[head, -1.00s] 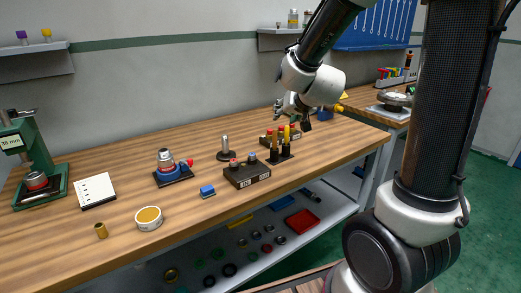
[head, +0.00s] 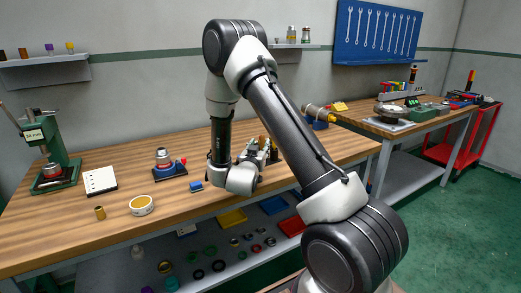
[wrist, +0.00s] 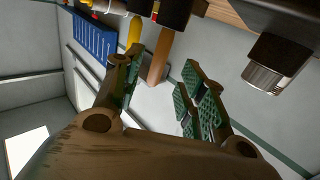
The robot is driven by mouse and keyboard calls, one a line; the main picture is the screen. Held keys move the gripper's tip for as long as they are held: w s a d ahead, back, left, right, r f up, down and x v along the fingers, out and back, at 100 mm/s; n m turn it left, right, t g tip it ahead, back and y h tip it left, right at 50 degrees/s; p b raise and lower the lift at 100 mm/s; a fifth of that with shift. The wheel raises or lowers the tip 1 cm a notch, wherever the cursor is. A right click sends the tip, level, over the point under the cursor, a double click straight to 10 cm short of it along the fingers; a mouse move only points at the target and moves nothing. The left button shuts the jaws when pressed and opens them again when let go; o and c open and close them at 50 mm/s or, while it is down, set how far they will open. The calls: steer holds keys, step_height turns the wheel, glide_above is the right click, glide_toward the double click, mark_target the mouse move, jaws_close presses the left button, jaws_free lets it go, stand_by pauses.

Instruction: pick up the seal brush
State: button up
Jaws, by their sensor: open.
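In the wrist view a flat brown handle (wrist: 159,62) stands out of a black holder (wrist: 174,10). I take it for the seal brush, but its bristles are hidden and I cannot be sure. My gripper (wrist: 160,88) is open, with its green-padded fingers on either side of the line of this handle; I see no contact. A yellow handle (wrist: 134,30) stands just beside it, near the left finger. In the head view my gripper (head: 262,152) is over the bench, and my arm hides most of the tool rack there.
A dark fitting with a ridged metal end (wrist: 264,78) stands close to the right finger. The left bench has free room.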

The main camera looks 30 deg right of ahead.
steer(key=x, duration=0.5)
steer(key=shift+d, duration=0.1)
jaws_close()
steer(key=shift+r, duration=0.15)
step_height(320, 180, up, 10)
steer(key=shift+f, duration=0.1)
stand_by(0.5)
